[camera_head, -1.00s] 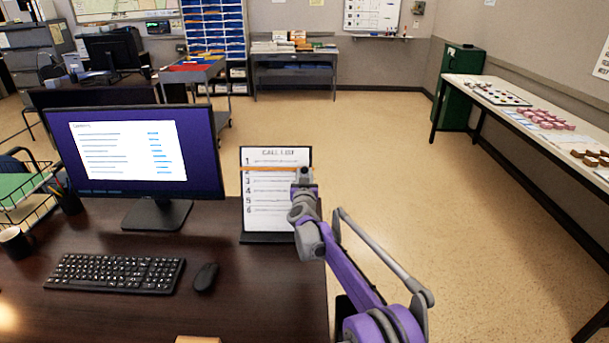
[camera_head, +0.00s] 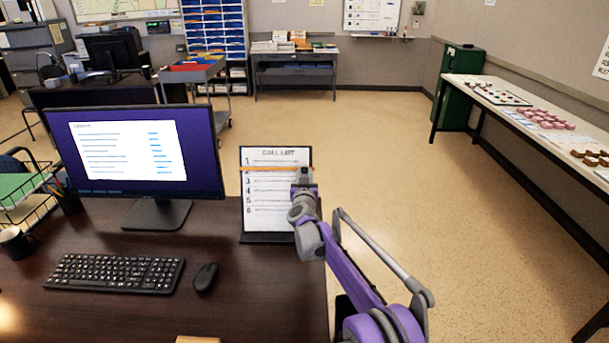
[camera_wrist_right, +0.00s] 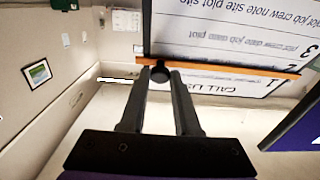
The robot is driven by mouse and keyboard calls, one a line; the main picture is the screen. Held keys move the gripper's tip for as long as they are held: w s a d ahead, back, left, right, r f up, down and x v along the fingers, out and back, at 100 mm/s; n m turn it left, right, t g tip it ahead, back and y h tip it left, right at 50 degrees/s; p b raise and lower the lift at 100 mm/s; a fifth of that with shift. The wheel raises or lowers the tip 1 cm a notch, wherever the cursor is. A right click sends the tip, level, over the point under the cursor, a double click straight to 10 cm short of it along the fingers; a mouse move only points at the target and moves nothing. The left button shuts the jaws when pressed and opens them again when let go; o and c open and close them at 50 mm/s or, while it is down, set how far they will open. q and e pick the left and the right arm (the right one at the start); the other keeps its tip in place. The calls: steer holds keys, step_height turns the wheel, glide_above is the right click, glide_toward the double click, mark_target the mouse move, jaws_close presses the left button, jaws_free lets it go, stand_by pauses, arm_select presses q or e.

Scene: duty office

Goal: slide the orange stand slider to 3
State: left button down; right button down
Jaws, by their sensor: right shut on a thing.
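The call list stand (camera_head: 262,238) is upright near the right edge of the dark desk and holds a white sheet with numbered rows. The thin orange slider (camera_head: 270,169) lies across the sheet at row 2, just under row 1 and above row 3. It also shows in the right wrist view (camera_wrist_right: 225,70), where the sheet appears upside down. My right gripper (camera_head: 303,178) is at the slider's right end. In the right wrist view its fingers (camera_wrist_right: 160,80) are shut on the slider's dark round knob (camera_wrist_right: 160,74). My left gripper is not in view.
A monitor (camera_head: 140,150), a keyboard (camera_head: 116,273) and a mouse (camera_head: 205,277) are on the desk (camera_head: 230,310) left of the stand. Open floor lies to the right of the desk. A long table (camera_head: 530,125) runs along the right wall.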

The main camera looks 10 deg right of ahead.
stand_by(0.5)
step_height(320, 180, down, 6)
steer(key=s+b, duration=0.2)
steer(key=b, duration=0.3)
steer(key=shift+s+a+f, duration=0.2)
steer(key=shift+s+a, duration=0.05)
steer(key=shift+s, duration=0.05)
steer(key=c, duration=0.6)
jaws_free()
steer(key=s, duration=0.3)
steer(key=s+a, duration=0.1)
steer(key=s, duration=0.3)
steer(key=s+a, duration=0.1)
steer(key=s, duration=0.2)
steer(key=shift+s, duration=0.25)
steer(key=shift+a, duration=0.1)
